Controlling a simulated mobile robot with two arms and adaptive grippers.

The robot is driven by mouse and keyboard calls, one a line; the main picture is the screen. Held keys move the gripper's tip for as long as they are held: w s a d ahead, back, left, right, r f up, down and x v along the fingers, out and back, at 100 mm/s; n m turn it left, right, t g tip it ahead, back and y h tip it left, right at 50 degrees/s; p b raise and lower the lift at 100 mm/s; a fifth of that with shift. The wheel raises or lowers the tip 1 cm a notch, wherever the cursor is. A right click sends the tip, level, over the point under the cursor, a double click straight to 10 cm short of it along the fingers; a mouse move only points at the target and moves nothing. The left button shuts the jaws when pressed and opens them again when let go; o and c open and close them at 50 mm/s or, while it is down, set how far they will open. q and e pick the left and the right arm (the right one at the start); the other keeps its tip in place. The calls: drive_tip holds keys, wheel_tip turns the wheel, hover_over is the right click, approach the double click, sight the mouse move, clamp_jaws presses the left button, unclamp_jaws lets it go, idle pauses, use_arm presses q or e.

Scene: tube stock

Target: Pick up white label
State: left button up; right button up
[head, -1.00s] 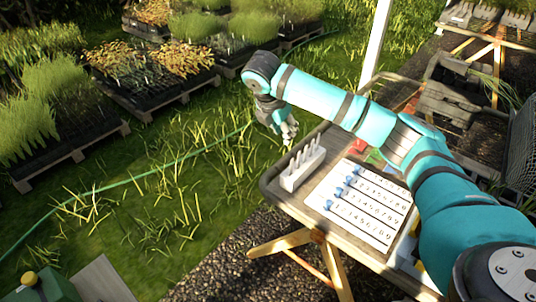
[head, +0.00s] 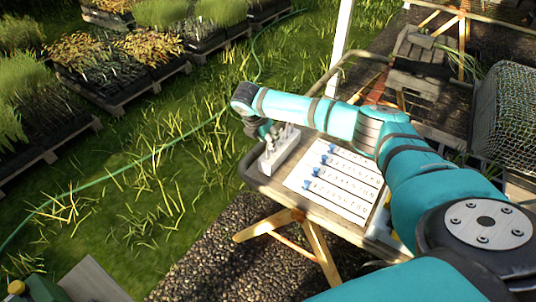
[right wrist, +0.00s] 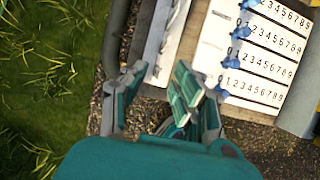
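Several white labels (head: 283,133) stand upright in a pale rack (head: 282,160) at the left end of the table in the head view. My right gripper (head: 271,132) is at the rack, close beside the labels. In the right wrist view my right gripper (right wrist: 152,88) has its two fingers apart, with the end of the rack (right wrist: 158,72) ahead of and between them. I cannot tell whether a finger touches a label. My left gripper is not in view.
A white board (head: 340,185) with rows of numbers and several blue pegs lies right of the rack on the wooden table (head: 262,186). A wire-mesh basket (head: 503,105) stands at the right. Grass and plant trays lie beyond the table.

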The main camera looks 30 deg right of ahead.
sight(268, 156)
drive_tip(key=shift+a+x, duration=0.15)
drive_tip(key=shift+x, duration=0.8)
drive_tip(key=shift+a+x, duration=0.1)
drive_tip(key=shift+x, duration=0.8)
drive_tip(key=shift+s+f, duration=0.1)
drive_tip(key=shift+s, duration=0.1)
clamp_jaws()
